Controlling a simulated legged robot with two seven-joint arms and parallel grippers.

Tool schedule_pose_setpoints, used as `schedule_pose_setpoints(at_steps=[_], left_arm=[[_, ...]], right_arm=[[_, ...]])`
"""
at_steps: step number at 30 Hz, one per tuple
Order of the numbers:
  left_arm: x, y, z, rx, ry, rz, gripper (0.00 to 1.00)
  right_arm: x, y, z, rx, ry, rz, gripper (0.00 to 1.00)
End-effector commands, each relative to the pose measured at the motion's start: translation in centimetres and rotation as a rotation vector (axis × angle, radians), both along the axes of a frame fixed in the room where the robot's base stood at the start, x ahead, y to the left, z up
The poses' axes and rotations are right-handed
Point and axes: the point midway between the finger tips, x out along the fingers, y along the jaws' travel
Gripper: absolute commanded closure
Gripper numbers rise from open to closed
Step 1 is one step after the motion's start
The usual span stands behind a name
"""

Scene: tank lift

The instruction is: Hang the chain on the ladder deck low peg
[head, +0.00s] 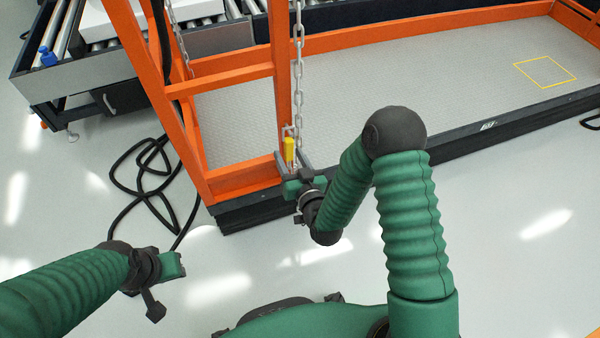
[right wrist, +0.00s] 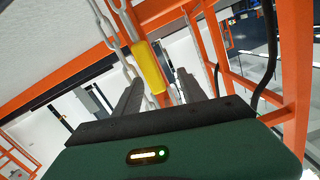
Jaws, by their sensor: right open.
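The grey chain (head: 298,70) hangs down beside an orange post of the ladder deck (head: 283,80) in the head view. A yellow piece (head: 289,150) is at its lower part. In the right wrist view the chain links (right wrist: 106,24) run down past the yellow piece (right wrist: 150,66). My right gripper (head: 293,161) is open, with its fingers on either side of the yellow piece; it also shows in the right wrist view (right wrist: 160,77). My left gripper (head: 167,272) is low on the left, away from the chain; its jaws are unclear. I cannot make out the low peg.
An orange-railed platform with a grey floor (head: 400,95) extends right. A roller conveyor (head: 60,50) stands at the upper left. A black cable (head: 150,190) lies coiled on the floor. Another chain (head: 179,38) hangs behind. The floor at lower right is clear.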

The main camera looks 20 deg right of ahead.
Motion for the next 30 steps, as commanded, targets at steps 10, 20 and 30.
schedule_pose_setpoints(at_steps=[10, 20, 30], left_arm=[[0.0, 0.0, 3.1, 0.0, 0.0, 0.0, 0.67], [0.0, 0.0, 6.9, 0.0, 0.0, 0.0, 0.67], [0.0, 0.0, 7.8, 0.0, 0.0, 0.0, 0.67]], right_arm=[[-10.0, -0.5, 1.1, 0.001, 0.012, 0.002, 0.51], [-13.3, -0.9, 1.6, 0.006, 0.01, -0.007, 0.51], [-15.1, -0.8, 1.4, 0.001, 0.001, -0.001, 0.51]])
